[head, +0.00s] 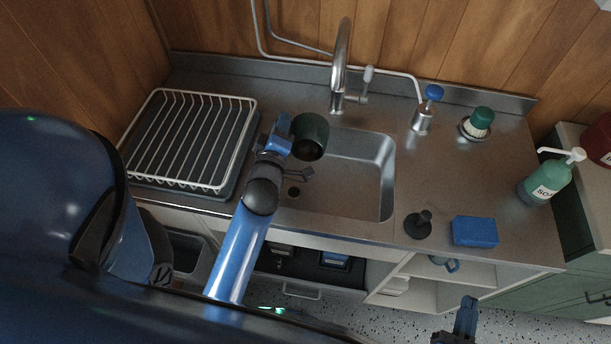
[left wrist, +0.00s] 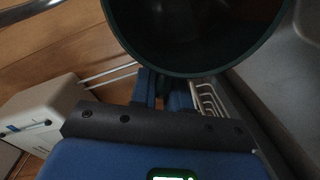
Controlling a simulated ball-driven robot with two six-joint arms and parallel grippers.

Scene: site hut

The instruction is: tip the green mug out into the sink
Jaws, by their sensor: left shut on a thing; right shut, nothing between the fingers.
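The dark green mug (head: 313,128) is held over the left part of the steel sink (head: 376,195). It is tilted, its dark opening turned toward the front of the sink. My left gripper (head: 288,140) is shut on it from the left. In the left wrist view the mug (left wrist: 197,73) fills the top, above my left gripper's blue fingers (left wrist: 163,88). Its inside looks dark; I cannot tell whether anything is in it. The drain (head: 293,192) shows below the mug. My right gripper (head: 466,318) is shut and empty, low in front of the counter.
A white dish rack (head: 252,122) stands left of the sink. The tap (head: 340,70) rises behind it.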

